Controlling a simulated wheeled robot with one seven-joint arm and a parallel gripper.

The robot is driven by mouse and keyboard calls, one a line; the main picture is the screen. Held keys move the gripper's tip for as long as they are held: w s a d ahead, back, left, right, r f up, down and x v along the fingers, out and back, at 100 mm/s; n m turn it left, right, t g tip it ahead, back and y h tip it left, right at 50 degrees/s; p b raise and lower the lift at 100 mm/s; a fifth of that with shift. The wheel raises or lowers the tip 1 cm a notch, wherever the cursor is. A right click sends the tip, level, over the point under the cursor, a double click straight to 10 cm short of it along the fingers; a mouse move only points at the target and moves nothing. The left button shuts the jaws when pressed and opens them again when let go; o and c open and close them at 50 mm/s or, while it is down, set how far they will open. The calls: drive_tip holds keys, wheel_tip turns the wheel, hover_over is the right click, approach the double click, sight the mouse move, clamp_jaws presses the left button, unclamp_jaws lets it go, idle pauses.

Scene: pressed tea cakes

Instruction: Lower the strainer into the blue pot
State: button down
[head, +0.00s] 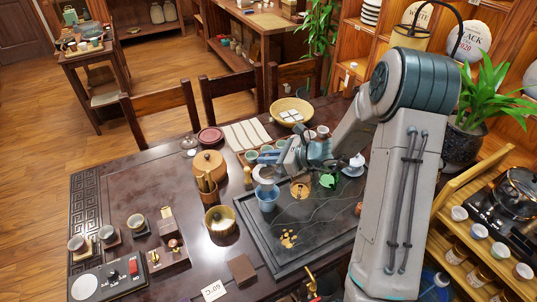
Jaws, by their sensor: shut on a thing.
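The blue pot (267,201) stands near the left edge of the dark tea tray (290,265). The strainer (266,174), a pale round bowl shape with a darker rim, shows directly over the pot's mouth. Whether it hangs just above the mouth or dips into it I cannot tell from this angle. My gripper (281,160) reaches in from the right and is shut on the strainer at its upper right side. The fingertips are small here, and the grip point is partly hidden.
A round wooden box (208,164), a holder with wooden tools (208,194) and a gold-rimmed bowl (220,222) stand close left of the pot. A green piece (328,180) and a white lidded cup (355,165) lie to the right. The tray's front is mostly clear.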

sight(268, 175)
drive_tip(key=shift+f+b, duration=3.15)
drive_tip(key=shift+f, duration=1.05)
drive_tip(key=c, duration=0.8)
unclamp_jaws()
drive_tip(key=shift+o, duration=0.2)
drive_tip(key=shift+r, duration=0.15)
drive_tip(key=shift+r+p, duration=2.4)
drive_tip(key=shift+r, duration=1.05)
